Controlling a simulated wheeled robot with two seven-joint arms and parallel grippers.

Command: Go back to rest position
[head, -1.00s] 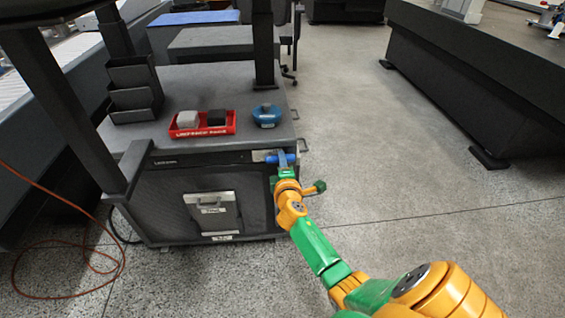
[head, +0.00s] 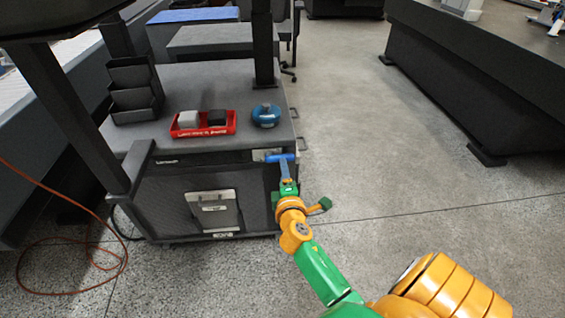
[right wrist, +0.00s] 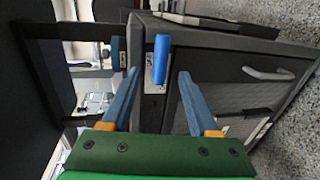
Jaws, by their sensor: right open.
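My right gripper (head: 285,172) reaches to the front right corner of a dark workbench cabinet (head: 172,205). Its two blue fingers are apart in the right wrist view (right wrist: 158,73), with nothing held between them. A blue bar-shaped handle (head: 279,157) sticks out near the top of the cabinet front, just past the fingertips. In the right wrist view the blue handle (right wrist: 161,60) lines up with the gap between the fingers; whether any finger touches it I cannot tell. My left gripper is not in view.
On the cabinet top are a red tray (head: 203,132) holding a light and a dark block, a blue round object (head: 266,115) and a dark stepped rack (head: 134,91). An orange cable (head: 70,240) lies on the floor at left. Open floor (head: 400,200) lies to the right, before a long dark bench (head: 480,85).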

